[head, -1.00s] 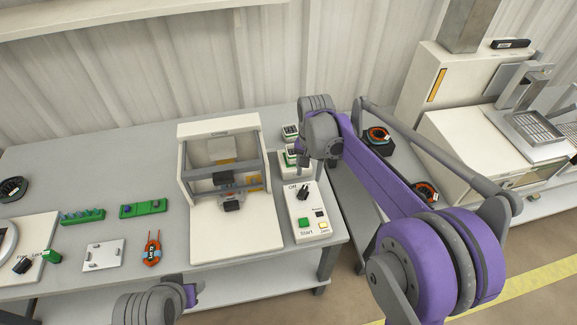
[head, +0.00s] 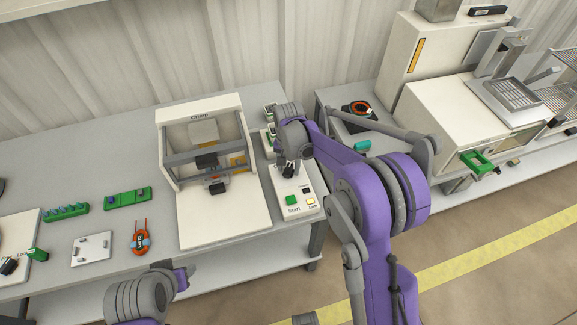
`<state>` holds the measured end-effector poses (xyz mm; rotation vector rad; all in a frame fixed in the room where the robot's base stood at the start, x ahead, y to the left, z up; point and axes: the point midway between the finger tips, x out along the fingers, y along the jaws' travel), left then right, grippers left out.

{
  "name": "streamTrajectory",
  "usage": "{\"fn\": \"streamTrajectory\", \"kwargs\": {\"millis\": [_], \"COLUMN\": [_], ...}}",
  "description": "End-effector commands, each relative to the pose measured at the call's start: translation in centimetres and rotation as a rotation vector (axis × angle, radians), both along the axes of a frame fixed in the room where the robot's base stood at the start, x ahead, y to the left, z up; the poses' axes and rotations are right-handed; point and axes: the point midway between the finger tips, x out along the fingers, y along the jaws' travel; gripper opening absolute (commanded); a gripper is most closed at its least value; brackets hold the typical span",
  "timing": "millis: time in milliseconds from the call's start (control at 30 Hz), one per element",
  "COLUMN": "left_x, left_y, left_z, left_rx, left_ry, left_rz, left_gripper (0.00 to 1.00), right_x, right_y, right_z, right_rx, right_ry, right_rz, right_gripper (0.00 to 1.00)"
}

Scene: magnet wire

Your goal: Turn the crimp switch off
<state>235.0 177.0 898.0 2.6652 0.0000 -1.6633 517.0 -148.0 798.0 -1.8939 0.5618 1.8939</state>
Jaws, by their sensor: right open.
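The crimp machine (head: 205,115) is a white frame with a white base on the grey table. To its right stands a white control panel (head: 311,186) with a green Start button (head: 292,200) and a small yellow button (head: 310,202). The black crimp switch is at the panel's upper part, now hidden by or merged with my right gripper (head: 288,172). That gripper points down at the switch and is open; I cannot tell whether it touches. My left gripper (head: 183,278) is at the table's front edge, away from the panel, its jaws unclear.
An orange coil part (head: 141,239), a white plate (head: 91,249) and green blocks (head: 127,198) lie left of the machine. Small containers (head: 270,112) stand behind the panel. A second bench with a coil (head: 357,107) and a large white machine (head: 440,120) is at the right.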

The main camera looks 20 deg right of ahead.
Motion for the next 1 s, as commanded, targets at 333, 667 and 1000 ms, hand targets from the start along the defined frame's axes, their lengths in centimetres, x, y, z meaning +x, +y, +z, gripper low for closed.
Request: {"fn": "streamTrajectory", "kwargs": {"millis": [333,667,1000], "left_x": [0.00,0.00,-0.05], "left_y": [0.00,0.00,0.00], "left_z": [0.00,0.00,-0.24], "left_rx": [0.000,0.000,0.000], "left_ry": [0.000,0.000,0.001], "left_rz": [0.000,0.000,0.000], "left_gripper": [0.50,0.50,0.50], "right_x": [0.01,0.01,-0.01], "right_y": [-0.01,-0.01,0.00], "right_z": [-0.04,-0.03,-0.07], "right_rx": [0.000,0.000,0.000], "right_ry": [0.000,0.000,0.000], "right_rz": [0.000,0.000,0.039], "right_gripper": [0.35,0.00,0.00]}}
